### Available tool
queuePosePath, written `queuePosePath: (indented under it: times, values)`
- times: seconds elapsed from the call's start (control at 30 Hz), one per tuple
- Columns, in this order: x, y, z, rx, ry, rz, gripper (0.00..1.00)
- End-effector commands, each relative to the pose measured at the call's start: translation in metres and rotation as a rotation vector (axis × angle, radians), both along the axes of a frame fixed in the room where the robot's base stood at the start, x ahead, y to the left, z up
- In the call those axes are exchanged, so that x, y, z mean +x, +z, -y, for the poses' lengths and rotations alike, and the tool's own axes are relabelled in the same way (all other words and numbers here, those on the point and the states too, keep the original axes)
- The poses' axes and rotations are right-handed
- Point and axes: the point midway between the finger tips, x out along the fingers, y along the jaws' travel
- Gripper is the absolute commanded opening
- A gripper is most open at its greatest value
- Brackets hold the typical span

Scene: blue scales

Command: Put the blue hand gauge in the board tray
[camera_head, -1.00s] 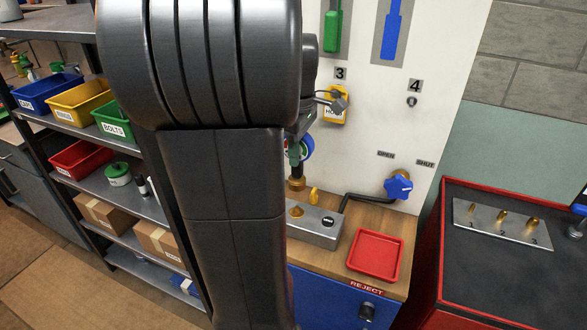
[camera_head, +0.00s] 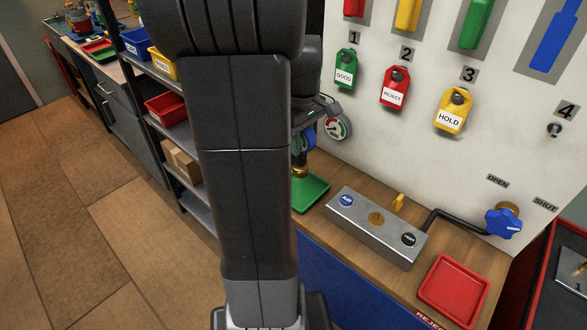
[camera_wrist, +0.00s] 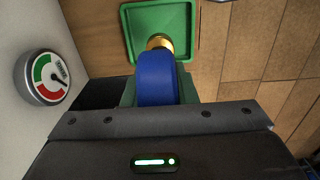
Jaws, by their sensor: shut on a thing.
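My gripper (camera_wrist: 157,92) is shut on the blue hand gauge (camera_wrist: 157,76), a round blue body with a brass fitting at its end. In the head view the gauge (camera_head: 308,138) hangs with the brass end down, partly hidden by my arm. A green tray (camera_wrist: 192,30) lies beyond the brass end in the wrist view, and the brass end overlaps its near edge there. In the head view the tray (camera_head: 318,190) is on the wooden bench below the gauge, its left side hidden by my arm. The gauge appears above the tray, not resting in it.
A metal block (camera_head: 365,228) with a brass port and a red tray (camera_head: 454,290) stand to the right on the bench. A dial gauge (camera_head: 337,127), hanging tags and a blue valve knob (camera_head: 503,222) are at the white board. Shelves with bins are at the left.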

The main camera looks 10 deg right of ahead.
Motion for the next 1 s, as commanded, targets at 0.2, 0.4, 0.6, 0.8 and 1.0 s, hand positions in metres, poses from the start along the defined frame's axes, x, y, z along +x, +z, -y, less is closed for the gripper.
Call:
queuePosePath:
  times: [0.2, 0.4, 0.6, 0.8, 1.0]
  values:
    - [0.000, -0.028, 0.000, 0.000, 0.001, -0.001, 0.00]
    - [0.000, -0.054, 0.000, 0.000, 0.002, -0.003, 0.00]
    - [0.000, -0.066, 0.000, 0.000, 0.002, 0.000, 0.00]
    - [0.000, -0.066, 0.000, 0.000, 0.002, 0.001, 0.00]
    - [0.000, -0.068, 0.000, 0.000, 0.002, 0.000, 0.43]
